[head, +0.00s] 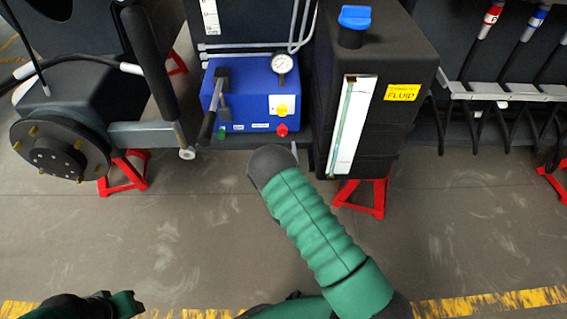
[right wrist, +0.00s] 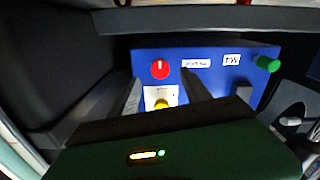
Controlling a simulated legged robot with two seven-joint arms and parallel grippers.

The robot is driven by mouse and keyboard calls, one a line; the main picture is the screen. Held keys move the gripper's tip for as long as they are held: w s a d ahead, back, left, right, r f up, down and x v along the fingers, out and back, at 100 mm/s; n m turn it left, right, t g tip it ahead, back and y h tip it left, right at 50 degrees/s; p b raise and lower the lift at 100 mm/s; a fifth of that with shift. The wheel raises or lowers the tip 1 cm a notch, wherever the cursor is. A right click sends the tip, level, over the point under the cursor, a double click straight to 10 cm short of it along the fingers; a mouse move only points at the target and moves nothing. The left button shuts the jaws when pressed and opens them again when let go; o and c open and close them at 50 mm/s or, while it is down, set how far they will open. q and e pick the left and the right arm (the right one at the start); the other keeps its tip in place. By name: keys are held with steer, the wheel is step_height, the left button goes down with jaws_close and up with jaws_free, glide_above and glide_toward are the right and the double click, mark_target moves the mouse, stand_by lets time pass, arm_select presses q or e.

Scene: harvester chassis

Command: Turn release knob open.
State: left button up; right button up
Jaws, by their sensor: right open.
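A blue box (head: 250,95) has a red knob (head: 282,130), a yellow knob (head: 281,110) on a white plate and a green knob (head: 221,134). The labels are too small to show which is the release knob. In the right wrist view the red knob (right wrist: 160,69), yellow knob (right wrist: 162,104) and green knob (right wrist: 267,64) appear inverted. My right gripper (right wrist: 160,78) is open, fingers either side of the yellow and red knobs' column; contact cannot be told. In the head view its fingers are hidden by my arm. My left gripper (head: 122,303) is partly visible at the bottom left.
A lever (head: 213,108) and a pressure gauge (head: 282,64) are on the box. A black fluid tank (head: 385,75) with a blue cap (head: 354,17) stands to its right. A wheel hub (head: 58,152) is at left. Red stands (head: 365,195) support the chassis; open floor lies in front.

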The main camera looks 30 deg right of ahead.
steer(key=p+v, duration=0.2)
steer(key=v, duration=0.8)
steer(key=shift+w, duration=0.15)
